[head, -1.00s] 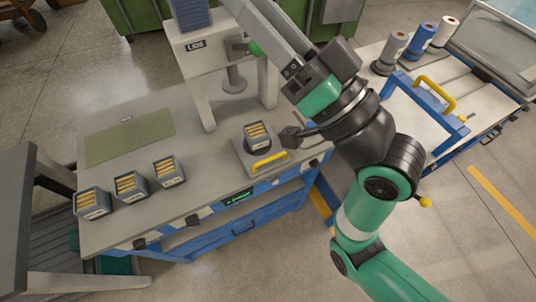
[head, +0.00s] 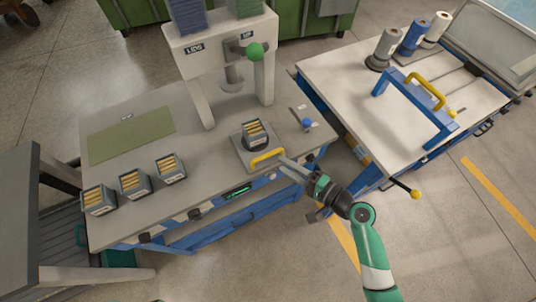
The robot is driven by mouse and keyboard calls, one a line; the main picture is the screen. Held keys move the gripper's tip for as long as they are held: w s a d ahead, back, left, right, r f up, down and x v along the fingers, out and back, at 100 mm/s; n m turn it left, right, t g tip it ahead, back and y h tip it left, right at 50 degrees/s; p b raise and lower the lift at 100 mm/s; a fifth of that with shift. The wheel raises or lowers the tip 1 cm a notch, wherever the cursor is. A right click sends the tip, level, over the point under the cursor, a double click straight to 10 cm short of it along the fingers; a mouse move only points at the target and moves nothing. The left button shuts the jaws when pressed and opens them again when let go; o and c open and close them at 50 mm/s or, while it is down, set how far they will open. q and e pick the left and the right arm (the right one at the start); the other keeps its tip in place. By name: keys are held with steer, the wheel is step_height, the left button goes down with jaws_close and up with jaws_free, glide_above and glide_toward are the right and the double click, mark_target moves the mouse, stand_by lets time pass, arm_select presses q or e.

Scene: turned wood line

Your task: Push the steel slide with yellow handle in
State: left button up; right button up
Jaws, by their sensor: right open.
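The steel slide (head: 242,158) is a flat grey plate at the bench's front edge, below the lidding press (head: 223,38). Its yellow handle (head: 267,157) is a bar along the plate's front edge. A grey box of wooden pieces (head: 255,133) sits on the slide, forward of the press ram (head: 233,80). My right gripper (head: 283,161) is open, with its fingertips at the right end of the handle; I cannot tell whether they touch it. My left gripper is not in view.
Several filled boxes stand at the bench's left, including one (head: 170,168) nearest the slide. A green mat (head: 132,135) lies behind them. A blue knob (head: 307,124) is right of the slide. Another table (head: 350,75) with a blue frame (head: 415,105) stands right.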

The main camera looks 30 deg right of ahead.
mark_target(268, 154)
steer(key=b+x, duration=0.1)
steer(key=x, duration=0.6)
steer(key=shift+w+a, duration=0.1)
steer(key=shift+w, duration=0.15)
jaws_close()
stand_by(1.0)
